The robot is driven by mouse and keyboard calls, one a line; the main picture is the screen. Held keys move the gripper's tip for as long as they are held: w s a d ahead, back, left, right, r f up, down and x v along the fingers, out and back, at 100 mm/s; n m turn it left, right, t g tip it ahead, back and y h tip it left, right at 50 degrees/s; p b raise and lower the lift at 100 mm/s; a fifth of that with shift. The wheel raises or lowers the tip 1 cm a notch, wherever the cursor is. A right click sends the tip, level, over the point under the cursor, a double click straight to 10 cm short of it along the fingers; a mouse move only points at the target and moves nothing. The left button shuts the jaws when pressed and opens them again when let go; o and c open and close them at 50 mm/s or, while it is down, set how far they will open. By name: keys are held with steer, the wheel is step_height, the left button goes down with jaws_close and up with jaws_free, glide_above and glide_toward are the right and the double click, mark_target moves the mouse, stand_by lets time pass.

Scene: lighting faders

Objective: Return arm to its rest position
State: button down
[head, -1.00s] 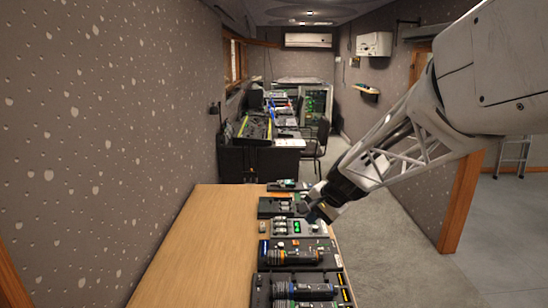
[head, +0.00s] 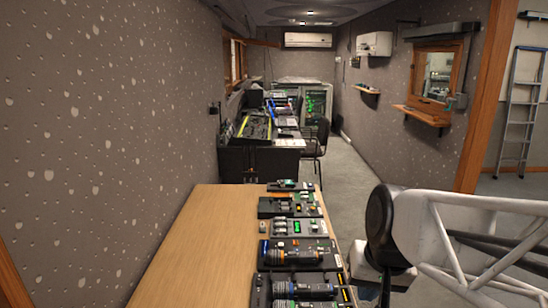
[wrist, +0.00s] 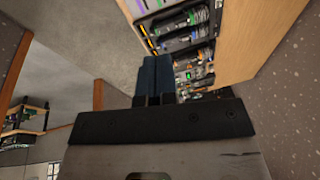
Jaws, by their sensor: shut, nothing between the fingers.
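My arm is at the lower right of the head view, off the right side of the wooden table (head: 185,245). My gripper does not show clearly in the head view. In the wrist view my gripper (wrist: 154,62) shows two dark blue fingers side by side, shut with nothing between them. The fingers are apart from the row of black device panels (wrist: 180,38) along the table's edge. These panels also show on the table's right part in the head view (head: 293,206).
A dark desk (head: 258,163) with equipment and a chair (head: 317,150) stand farther back. A speckled wall (head: 100,130) runs along the left. A ladder (head: 520,115) leans at the far right. Grey floor (head: 350,185) is clear beyond the table.

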steer(key=s+d+f+n+h, duration=0.1)
steer(key=s+d, duration=0.1)
steer(key=s, duration=0.4)
steer(key=shift+s, duration=0.3)
